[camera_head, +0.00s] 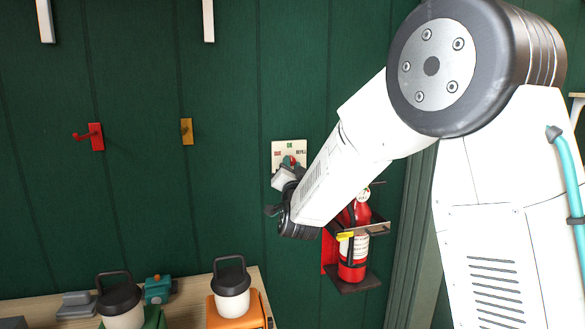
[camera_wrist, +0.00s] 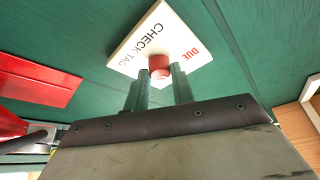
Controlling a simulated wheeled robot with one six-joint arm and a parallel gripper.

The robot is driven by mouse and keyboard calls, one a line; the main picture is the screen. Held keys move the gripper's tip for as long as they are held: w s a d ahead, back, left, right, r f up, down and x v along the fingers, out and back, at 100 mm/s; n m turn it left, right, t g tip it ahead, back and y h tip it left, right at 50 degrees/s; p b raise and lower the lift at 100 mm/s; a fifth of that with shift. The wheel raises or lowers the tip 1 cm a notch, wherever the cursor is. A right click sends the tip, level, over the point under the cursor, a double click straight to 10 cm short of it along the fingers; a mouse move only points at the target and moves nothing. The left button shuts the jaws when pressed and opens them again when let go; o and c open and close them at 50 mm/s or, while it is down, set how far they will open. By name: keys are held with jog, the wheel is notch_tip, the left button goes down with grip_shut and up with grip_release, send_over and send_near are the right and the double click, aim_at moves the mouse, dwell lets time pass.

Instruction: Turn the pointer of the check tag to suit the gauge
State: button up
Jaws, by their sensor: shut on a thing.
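The check tag (camera_head: 280,151) is a white plate on the green wall, with small red, green and dark lettering along its top edge. In the wrist view the tag (camera_wrist: 178,22) shows "CHECK TAG" in black and "DUE" in red. Its red pointer knob (camera_wrist: 159,66) sits between the teal fingertips of my gripper (camera_wrist: 160,80), which is shut on it. In the head view my gripper (camera_head: 289,165) covers the lower tag, and the pointer's direction is hidden.
The extinguisher sits in a dark bracket (camera_head: 356,285) close to my forearm. A red hook (camera_head: 96,137) and a yellow hook (camera_head: 187,131) are on the wall to the left. Below, a bench holds lidded jars (camera_head: 232,284) and a teal item (camera_head: 158,290).

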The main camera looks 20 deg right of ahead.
jog(key=shift+a+m+g+h, duration=0.1)
jog(key=shift+m+g+h, duration=0.3)
jog(key=shift+m, duration=1.1)
jog(key=o, duration=1)
jog(key=v, duration=0.7)
jog(key=shift+s+a+f, duration=0.1)
jog(key=shift+s+a, duration=0.05)
jog(key=shift+s, duration=0.2)
